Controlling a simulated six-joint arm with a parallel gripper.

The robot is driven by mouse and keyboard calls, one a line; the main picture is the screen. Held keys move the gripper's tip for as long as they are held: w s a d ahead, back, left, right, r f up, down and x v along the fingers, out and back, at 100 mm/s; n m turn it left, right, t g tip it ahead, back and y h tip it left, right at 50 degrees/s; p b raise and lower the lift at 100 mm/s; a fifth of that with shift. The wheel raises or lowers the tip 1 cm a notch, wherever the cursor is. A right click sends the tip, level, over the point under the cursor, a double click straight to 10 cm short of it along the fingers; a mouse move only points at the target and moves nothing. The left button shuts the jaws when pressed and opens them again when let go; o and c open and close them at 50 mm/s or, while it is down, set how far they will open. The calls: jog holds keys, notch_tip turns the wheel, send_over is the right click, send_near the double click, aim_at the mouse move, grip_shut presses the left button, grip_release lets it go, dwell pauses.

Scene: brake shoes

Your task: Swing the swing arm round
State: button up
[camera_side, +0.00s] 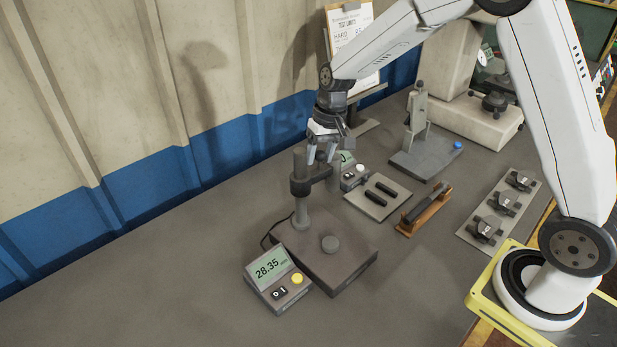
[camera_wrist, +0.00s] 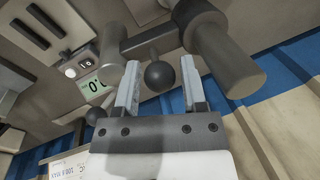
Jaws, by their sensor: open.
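The swing arm (camera_side: 319,175) is a dark bar on a collar around an upright grey post (camera_side: 301,215). In the wrist view the swing arm (camera_wrist: 150,40) runs left from the thick post (camera_wrist: 228,55) and carries a dark ball knob (camera_wrist: 159,75). My gripper (camera_side: 321,158) is just above the swing arm. In the wrist view my gripper (camera_wrist: 160,85) is open, with the knob between its fingers and visible gaps beside it.
A readout (camera_side: 270,268) showing 28.35 stands front left of the base plate. A second small readout (camera_side: 348,160) is behind the swing arm. A grey plate with dark bars (camera_side: 378,198), a wooden holder (camera_side: 424,212) and a tray of parts (camera_side: 500,210) lie right. The left bench is clear.

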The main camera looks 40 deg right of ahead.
jog(key=shift+f, duration=0.15)
jog(key=shift+c, duration=0.2)
grip_shut()
dwell(1.2)
